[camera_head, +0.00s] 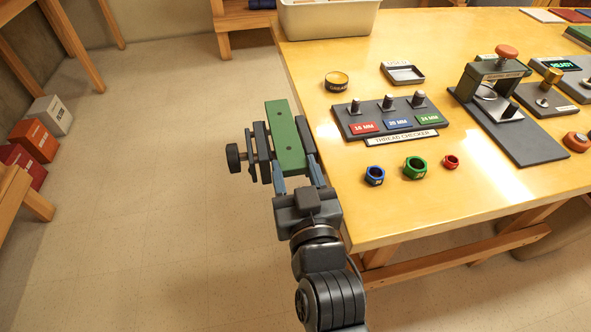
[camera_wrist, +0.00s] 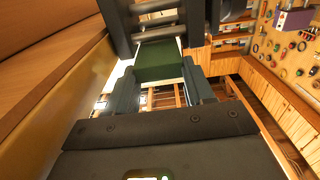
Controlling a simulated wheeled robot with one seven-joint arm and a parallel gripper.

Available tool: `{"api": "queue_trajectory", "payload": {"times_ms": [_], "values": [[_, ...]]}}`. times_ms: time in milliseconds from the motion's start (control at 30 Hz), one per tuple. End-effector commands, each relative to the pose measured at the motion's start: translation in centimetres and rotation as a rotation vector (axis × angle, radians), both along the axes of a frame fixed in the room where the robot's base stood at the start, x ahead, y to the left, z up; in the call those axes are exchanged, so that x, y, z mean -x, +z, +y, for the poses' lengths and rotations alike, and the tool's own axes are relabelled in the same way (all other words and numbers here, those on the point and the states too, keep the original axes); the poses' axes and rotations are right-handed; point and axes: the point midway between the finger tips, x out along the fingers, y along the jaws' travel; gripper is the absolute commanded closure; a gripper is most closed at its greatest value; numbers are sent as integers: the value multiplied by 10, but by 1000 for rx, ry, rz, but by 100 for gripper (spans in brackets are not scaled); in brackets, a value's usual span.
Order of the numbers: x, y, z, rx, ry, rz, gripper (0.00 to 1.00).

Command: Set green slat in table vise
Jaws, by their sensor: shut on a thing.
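The green slat (camera_head: 288,142) is a flat green bar with small dark holes. My gripper (camera_head: 298,178) is shut on its near end, just off the table's left edge. The dark table vise (camera_head: 261,150) is at that edge, with a round knob (camera_head: 233,157) on its left. In the head view the slat lies between the vise's dark jaw plates; I cannot tell whether they touch it. In the wrist view the slat (camera_wrist: 160,62) shows between my fingers, with the vise's bars (camera_wrist: 158,20) beyond it. Part of the vise is hidden behind the slat.
The wooden table (camera_head: 440,205) carries a thread checker (camera_head: 390,118), a blue nut (camera_head: 375,175), a green nut (camera_head: 415,167), a red nut (camera_head: 451,162) and a small press (camera_head: 495,90). Floor left of the table is open; boxes (camera_head: 34,138) stand far left.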

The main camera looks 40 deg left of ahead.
Motion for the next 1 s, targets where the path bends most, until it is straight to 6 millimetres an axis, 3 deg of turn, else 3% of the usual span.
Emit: {"api": "queue_trajectory", "payload": {"times_ms": [33,67,367,633,800,1000], "values": [[0,-2,0,-1,0,-1,91],[0,-2,0,0,0,0,47],[0,-1,0,0,0,0,18],[0,1,0,0,0,0,18],[0,15,0,0,0,0,18],[28,6,-34,2,-1,2,18]]}}
